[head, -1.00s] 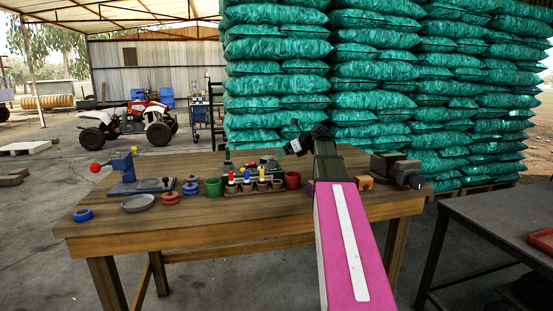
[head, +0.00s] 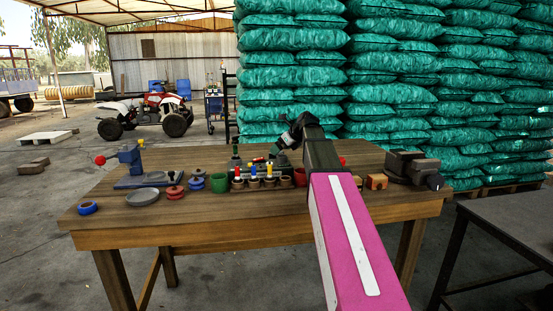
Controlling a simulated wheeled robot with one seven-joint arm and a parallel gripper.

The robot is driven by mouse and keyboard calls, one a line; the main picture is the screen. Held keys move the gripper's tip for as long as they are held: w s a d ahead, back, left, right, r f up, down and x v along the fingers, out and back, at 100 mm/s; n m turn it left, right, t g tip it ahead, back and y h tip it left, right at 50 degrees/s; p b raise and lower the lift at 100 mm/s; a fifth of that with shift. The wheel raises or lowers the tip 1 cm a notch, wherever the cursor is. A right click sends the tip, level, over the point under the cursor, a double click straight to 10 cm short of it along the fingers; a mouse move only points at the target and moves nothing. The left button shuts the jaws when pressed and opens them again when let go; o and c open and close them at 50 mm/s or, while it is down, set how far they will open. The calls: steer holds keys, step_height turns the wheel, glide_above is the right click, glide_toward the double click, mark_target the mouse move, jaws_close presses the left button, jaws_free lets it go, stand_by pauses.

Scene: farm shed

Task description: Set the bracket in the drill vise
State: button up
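A dark vise-like block (head: 408,167) sits at the right end of the wooden table. A small orange piece (head: 376,181) lies just left of it; I cannot tell whether it is the bracket. A blue stand with a red ball handle (head: 133,160) is at the table's left end, with a grey piece on its base. My gripper (head: 284,143) is over the back middle of the table, pointing left, apart from the dark block. Its fingers are too small and dark to tell open from shut. My arm hides part of the table middle.
The wooden table (head: 250,217) holds a row of small cups with coloured pegs (head: 254,182), a green cup (head: 219,183), red rings (head: 175,192), a grey dish (head: 142,197) and a blue ring (head: 87,208). A dark table (head: 510,225) stands at right. Stacked green sacks rise behind.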

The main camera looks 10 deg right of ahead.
steer(key=x, duration=0.4)
steer(key=shift+w+f, duration=0.25)
steer(key=shift+w, duration=0.15)
steer(key=shift+d, duration=0.1)
steer(key=c, duration=1.1)
steer(key=shift+r, duration=0.15)
steer(key=shift+r, duration=0.6)
step_height(320, 180, up, 3)
steer(key=shift+f, duration=0.15)
steer(key=s+a+r, duration=0.1)
steer(key=a+r, duration=0.1)
steer(key=a, duration=0.1)
steer(key=s+a+r, duration=0.2)
steer(key=a, duration=0.2)
steer(key=s+a+r, duration=0.2)
steer(key=a, duration=0.1)
steer(key=shift+s+a+r, duration=0.2)
steer(key=shift+s+r, duration=0.05)
steer(key=shift+r, duration=0.15)
